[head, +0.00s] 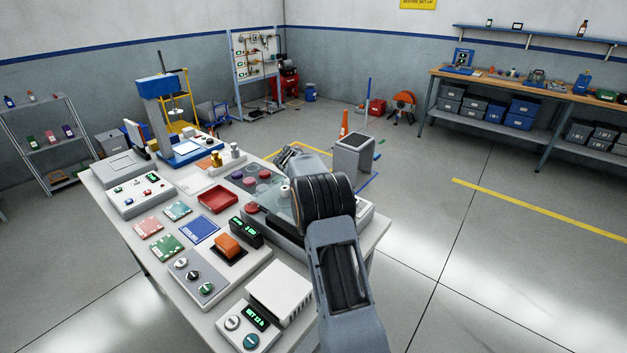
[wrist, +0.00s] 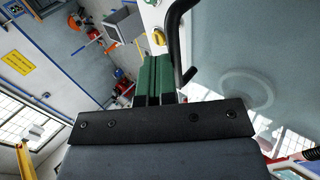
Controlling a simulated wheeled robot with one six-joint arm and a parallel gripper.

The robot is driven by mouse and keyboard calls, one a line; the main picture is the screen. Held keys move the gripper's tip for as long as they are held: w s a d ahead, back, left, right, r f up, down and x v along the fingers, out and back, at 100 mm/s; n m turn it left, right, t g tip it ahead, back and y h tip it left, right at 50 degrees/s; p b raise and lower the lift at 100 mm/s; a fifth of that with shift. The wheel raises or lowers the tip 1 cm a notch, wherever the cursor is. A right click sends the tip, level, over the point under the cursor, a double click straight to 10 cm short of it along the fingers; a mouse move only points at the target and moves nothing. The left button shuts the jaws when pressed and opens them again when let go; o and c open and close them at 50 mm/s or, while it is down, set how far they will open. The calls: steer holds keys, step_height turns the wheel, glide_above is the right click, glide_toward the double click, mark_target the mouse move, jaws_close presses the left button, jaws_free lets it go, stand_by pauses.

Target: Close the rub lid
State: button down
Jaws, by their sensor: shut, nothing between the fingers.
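The rub lid (wrist: 225,50) is a see-through pane that fills the right of the wrist view, with a black bar handle (wrist: 174,28) along its left edge. A pale ring shows through or on the pane. In the head view the clear pane (head: 284,214) shows over a grey station on the bench, partly hidden by my arm; its exact angle is unclear. My gripper (wrist: 154,78) has green fingers, shut together and empty. In the wrist view they appear close beside the handle, on its left; I cannot tell whether they touch it. My arm mostly hides the gripper in the head view.
The bench (head: 140,243) is crowded with control boxes, a red tray (head: 218,199) and coloured cards. A grey box (head: 353,156) stands beyond my arm, near an orange cone (head: 344,124). Open floor lies to the right, before a long workbench (head: 540,88).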

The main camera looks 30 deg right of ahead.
steer(key=shift+d+f, duration=0.1)
steer(key=shift+f, duration=0.25)
steer(key=shift+r, duration=0.1)
steer(key=shift+r, duration=0.35)
step_height(320, 180, up, 13)
steer(key=a+p, duration=0.1)
steer(key=a, duration=0.1)
steer(key=shift+s+a, duration=0.3)
steer(key=shift+s, duration=0.15)
steer(key=s+a+f+m+y, duration=0.2)
steer(key=s+a+f+y, duration=0.1)
steer(key=s+a+f, duration=0.3)
steer(key=s+a+m+t+y, duration=0.1)
steer(key=s+a+y, duration=0.1)
steer(key=s+a, duration=0.7)
steer(key=s+a+r+y, duration=0.1)
steer(key=s+a+y, duration=0.1)
steer(key=s+a, duration=0.8)
steer(key=shift+s+a+r+m+t+y, duration=0.2)
steer(key=shift+s+r+m+t+y, duration=0.15)
steer(key=shift+s, duration=3.3)
